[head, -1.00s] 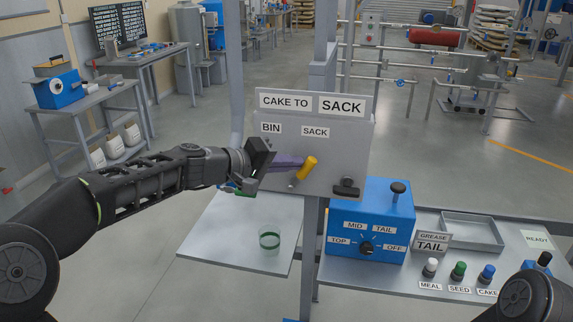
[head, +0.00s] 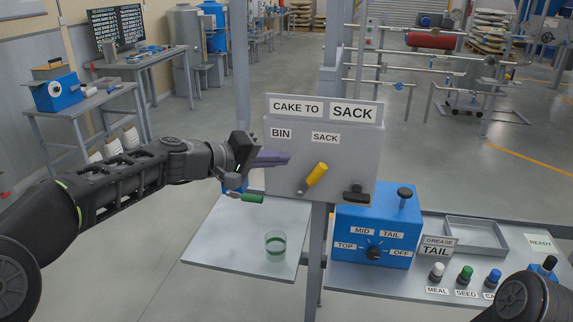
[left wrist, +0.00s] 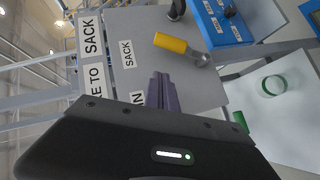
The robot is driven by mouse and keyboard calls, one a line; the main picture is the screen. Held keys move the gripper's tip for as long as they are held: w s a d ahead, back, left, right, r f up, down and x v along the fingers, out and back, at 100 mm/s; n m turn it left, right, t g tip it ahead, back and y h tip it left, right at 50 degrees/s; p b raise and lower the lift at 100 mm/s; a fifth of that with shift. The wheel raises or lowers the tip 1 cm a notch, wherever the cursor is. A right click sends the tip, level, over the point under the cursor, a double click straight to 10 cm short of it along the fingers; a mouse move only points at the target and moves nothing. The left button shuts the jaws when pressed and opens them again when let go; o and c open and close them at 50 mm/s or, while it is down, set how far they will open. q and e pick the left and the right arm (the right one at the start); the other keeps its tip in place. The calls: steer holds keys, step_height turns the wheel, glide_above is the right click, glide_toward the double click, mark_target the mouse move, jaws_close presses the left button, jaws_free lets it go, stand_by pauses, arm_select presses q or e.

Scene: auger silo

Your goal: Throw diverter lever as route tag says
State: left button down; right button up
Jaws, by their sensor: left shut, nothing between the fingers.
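The route tag (head: 325,109) on top of the grey panel reads "CAKE TO SACK". The diverter lever (head: 316,175) has a yellow handle and leans up and to the right from its pivot, toward the side of the SACK label (head: 325,138). The BIN label (head: 281,133) is at the left. My left gripper (head: 287,158) is shut and empty, its purple fingers in front of the panel, left of the handle and apart from it. The left wrist view also shows the yellow handle (left wrist: 171,43) clear of the fingers (left wrist: 160,80). My right gripper is out of view.
A black knob (head: 357,190) sits at the panel's lower right. A blue box (head: 375,225) with a selector dial stands right of the panel. A glass (head: 275,245) stands on the shelf below. A green handle (head: 252,198) shows below my left gripper.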

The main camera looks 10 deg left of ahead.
arm_select(q)
steer(key=b+v, duration=0.1)
steer(key=v, duration=0.7)
steer(key=shift+s+d+r+b, duration=0.2)
steer(key=shift+d+r+b, duration=0.1)
steer(key=shift+d+b, duration=0.1)
steer(key=shift+w+a, duration=0.1)
